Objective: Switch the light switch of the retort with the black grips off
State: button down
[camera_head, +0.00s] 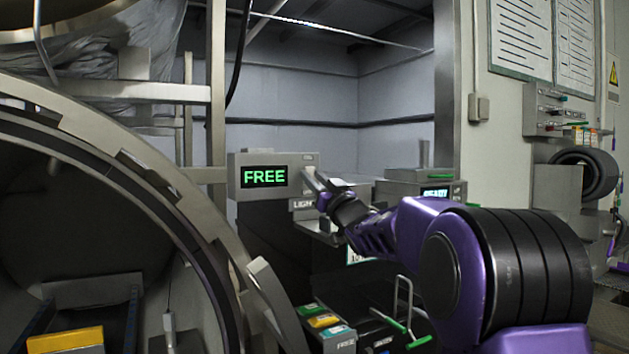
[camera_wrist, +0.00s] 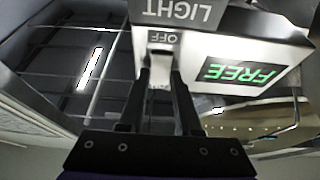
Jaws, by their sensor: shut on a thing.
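The control box (camera_head: 236,184) stands beside the round retort opening and shows a green FREE display (camera_head: 264,177). Its light switch (camera_head: 307,171) is on the right part of the front, above a LIGHT label (camera_head: 303,204). My gripper (camera_head: 314,183) reaches it from the right. In the wrist view the gripper (camera_wrist: 161,75) has one finger on each side of the pale switch (camera_wrist: 160,66), shut on it. An OFF label (camera_wrist: 163,38) shows just beyond the fingertips, next to the LIGHT label (camera_wrist: 180,11). The fingers partly hide the switch, so its position is unclear. No black grips can be made out.
The retort's round metal rim (camera_head: 190,210) fills the left. A second box (camera_head: 425,190) with a display stands behind my arm. Green-gripped handles (camera_head: 400,325) and a small box with coloured buttons (camera_head: 325,322) are below. A wall panel (camera_head: 560,115) is at right.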

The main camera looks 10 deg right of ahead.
jog(key=c, duration=0.6)
grip_release()
jog(key=v, duration=1.7)
jog(key=shift+s+f, duration=0.1)
jog(key=shift+s, duration=0.05)
